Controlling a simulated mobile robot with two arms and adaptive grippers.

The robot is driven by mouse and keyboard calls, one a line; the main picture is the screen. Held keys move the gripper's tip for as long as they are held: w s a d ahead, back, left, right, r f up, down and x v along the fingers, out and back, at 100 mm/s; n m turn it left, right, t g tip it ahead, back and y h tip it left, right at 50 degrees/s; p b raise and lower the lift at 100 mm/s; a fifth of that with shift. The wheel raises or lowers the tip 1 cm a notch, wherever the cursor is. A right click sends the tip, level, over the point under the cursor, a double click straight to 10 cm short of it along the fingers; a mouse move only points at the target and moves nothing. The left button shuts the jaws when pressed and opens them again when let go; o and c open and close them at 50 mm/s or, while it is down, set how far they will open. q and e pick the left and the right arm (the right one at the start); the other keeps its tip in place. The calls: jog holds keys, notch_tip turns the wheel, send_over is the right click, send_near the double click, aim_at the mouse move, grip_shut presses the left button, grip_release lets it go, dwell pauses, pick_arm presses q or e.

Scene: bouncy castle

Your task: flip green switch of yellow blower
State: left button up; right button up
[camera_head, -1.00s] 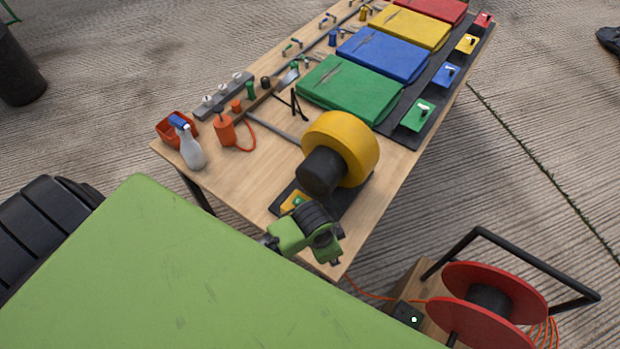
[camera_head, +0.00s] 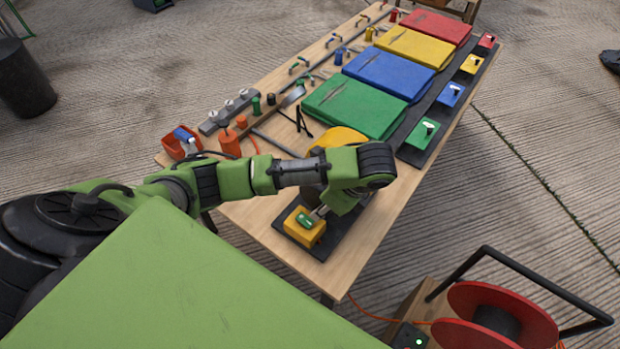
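The yellow blower (camera_head: 339,137) stands on the wooden table, mostly hidden behind my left arm. Its yellow switch box (camera_head: 299,232) sits on the black base plate (camera_head: 346,236) near the table's front corner. The green switch (camera_head: 305,219) is on top of this box. My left arm comes in from the left and bends down over the blower, and my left gripper (camera_head: 318,212) is at the green switch, seeming to touch it or nearly so. Its fingers are small and partly hidden, so I cannot tell their opening. My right gripper is not in view.
Folded green (camera_head: 352,106), blue, yellow and red mats lie farther back, with colored switch boxes on a dark strip beside them. A red cable reel (camera_head: 497,318) is on the lower right.

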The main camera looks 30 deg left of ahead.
aim_at(307, 221)
pick_arm(q)
jog(key=x, duration=1.1)
jog(key=shift+a+f+p, duration=0.1)
jog(key=shift+f+p, duration=0.2)
jog(key=shift+f, duration=0.1)
jog(key=shift+c, duration=0.4)
grip_shut()
